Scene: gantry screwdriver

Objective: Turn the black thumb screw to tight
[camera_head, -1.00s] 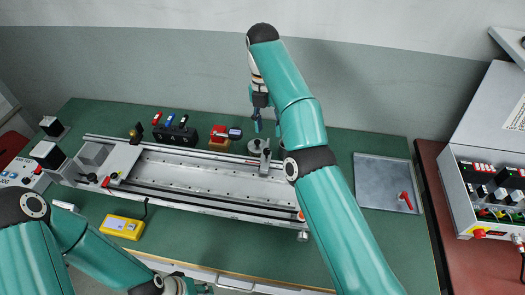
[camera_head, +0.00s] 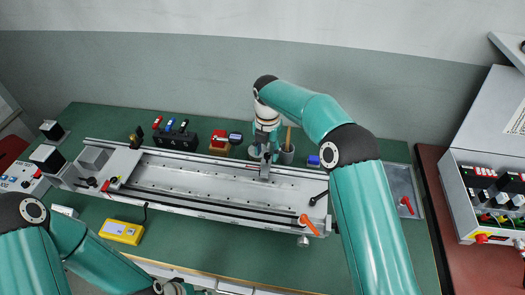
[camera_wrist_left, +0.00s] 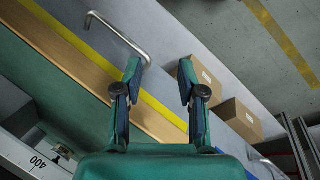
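My right gripper (camera_head: 265,152) is at the grey upright block (camera_head: 265,172) on the far side of the long metal rail bed (camera_head: 210,182). It points down, and its fingertips are at or just behind the top of the block. A small dark part shows there between the fingers; I cannot tell whether it is the black thumb screw or whether the fingers touch it. A black knob (camera_head: 92,181) also shows at the bed's left end. My left gripper (camera_wrist_left: 158,85) is open and empty in the left wrist view, in front of the bench's drawer side.
An orange lever (camera_head: 310,223) and a black lever (camera_head: 318,198) stand at the bed's right end. A grey cup (camera_head: 287,155) is right of the right gripper.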

